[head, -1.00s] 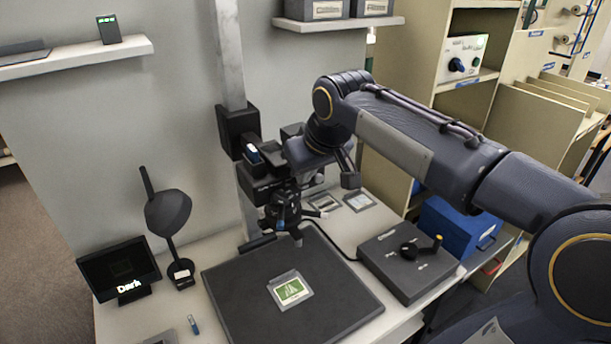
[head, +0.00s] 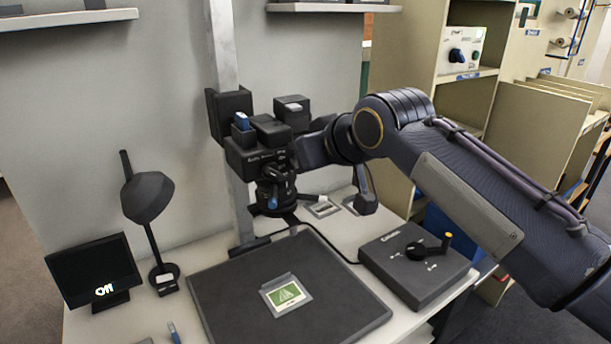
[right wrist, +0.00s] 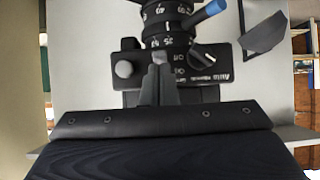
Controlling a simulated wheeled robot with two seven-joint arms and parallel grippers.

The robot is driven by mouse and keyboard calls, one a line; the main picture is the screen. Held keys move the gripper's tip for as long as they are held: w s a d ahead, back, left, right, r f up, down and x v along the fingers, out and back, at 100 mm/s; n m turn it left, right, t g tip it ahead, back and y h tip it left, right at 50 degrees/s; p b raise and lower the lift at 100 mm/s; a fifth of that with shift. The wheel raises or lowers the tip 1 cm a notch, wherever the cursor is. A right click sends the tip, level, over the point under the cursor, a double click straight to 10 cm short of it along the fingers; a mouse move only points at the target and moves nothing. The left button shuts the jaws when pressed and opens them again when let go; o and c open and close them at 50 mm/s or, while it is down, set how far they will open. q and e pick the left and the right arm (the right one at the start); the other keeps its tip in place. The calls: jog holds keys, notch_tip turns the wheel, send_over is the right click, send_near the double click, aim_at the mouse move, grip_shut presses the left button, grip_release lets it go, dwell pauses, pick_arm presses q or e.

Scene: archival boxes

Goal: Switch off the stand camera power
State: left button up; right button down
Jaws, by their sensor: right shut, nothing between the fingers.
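The stand camera (head: 262,152) is a black unit on a grey upright column, with its lens pointing down over the copy board. In the right wrist view its body (right wrist: 222,73) carries small white lettering, a round grey knob (right wrist: 124,69) and a numbered lens ring (right wrist: 168,42) with a blue lever. My right gripper (right wrist: 160,62) is shut and empty, its tips right against or just in front of the camera body beside the lettering; I cannot tell if they touch. They hide part of the panel. In the head view its fingers are hidden at the camera. My left gripper is not in view.
A small black screen (head: 93,267) shows short white text, seemingly "Off". A dark lamp (head: 147,195) stands beside it. A green card (head: 287,294) lies on the black board (head: 230,318). A grey control box (head: 415,278) with a yellow-handled crank is at right.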

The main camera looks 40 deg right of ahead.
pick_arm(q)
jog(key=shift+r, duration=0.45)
pick_arm(e)
jog(key=shift+r, duration=0.3)
pick_arm(q)
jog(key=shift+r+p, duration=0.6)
jog(key=shift+p, duration=0.15)
pick_arm(e)
jog(key=shift+r, duration=0.7)
